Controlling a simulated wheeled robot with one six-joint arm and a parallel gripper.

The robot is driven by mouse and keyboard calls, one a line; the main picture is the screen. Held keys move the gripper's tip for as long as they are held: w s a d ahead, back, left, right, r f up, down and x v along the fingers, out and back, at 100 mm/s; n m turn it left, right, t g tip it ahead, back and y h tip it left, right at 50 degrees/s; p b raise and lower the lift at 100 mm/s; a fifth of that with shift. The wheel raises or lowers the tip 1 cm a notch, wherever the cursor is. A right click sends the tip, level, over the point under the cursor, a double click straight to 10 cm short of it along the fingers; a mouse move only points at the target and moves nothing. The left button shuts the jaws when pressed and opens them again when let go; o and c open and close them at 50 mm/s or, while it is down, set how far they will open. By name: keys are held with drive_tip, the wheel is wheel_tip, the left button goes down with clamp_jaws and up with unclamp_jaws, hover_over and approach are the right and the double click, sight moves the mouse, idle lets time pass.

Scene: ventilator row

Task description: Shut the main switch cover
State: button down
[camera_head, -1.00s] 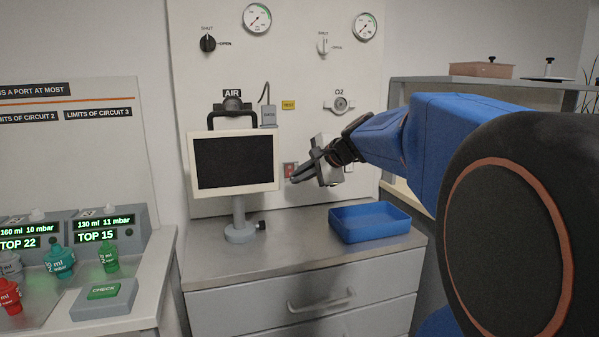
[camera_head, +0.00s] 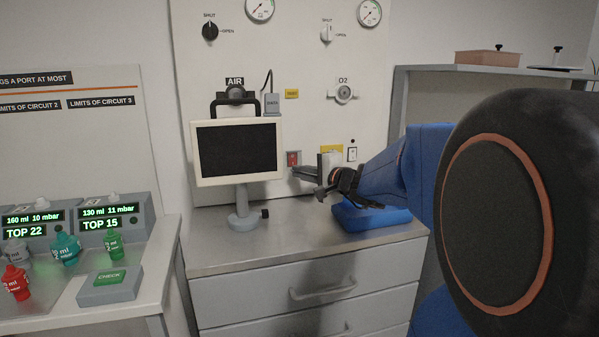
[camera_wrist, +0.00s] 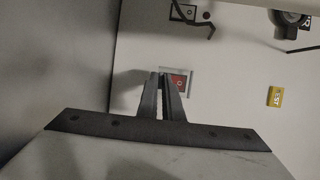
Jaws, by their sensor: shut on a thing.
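The main switch (camera_head: 293,158) is a small red switch in a grey frame on the wall panel, just right of the monitor. In the wrist view the red switch (camera_wrist: 180,84) shows beside and behind my fingertips. My gripper (camera_head: 296,171) is at the lower edge of the switch. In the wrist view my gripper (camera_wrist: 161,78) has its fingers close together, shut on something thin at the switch. This appears to be the switch cover, which the fingers mostly hide; its angle cannot be told.
A monitor (camera_head: 237,152) on a stand is close on the left of my gripper. A white wall switch (camera_head: 352,154) is to the right. The counter's front is clear.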

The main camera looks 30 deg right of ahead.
drive_tip(key=shift+f, duration=0.2)
idle(0.5)
drive_tip(key=c, duration=1.9)
unclamp_jaws()
drive_tip(key=shift+w, duration=0.1)
drive_tip(key=shift+r, duration=0.1)
drive_tip(key=shift+s+d+r, duration=0.3)
drive_tip(key=shift+s, duration=2.55)
drive_tip(key=shift+s+d+r, duration=0.3)
drive_tip(key=shift+s+d, duration=0.05)
drive_tip(key=shift+s, duration=2.55)
drive_tip(key=shift+s+d+r, duration=0.3)
drive_tip(key=shift+s, duration=2.55)
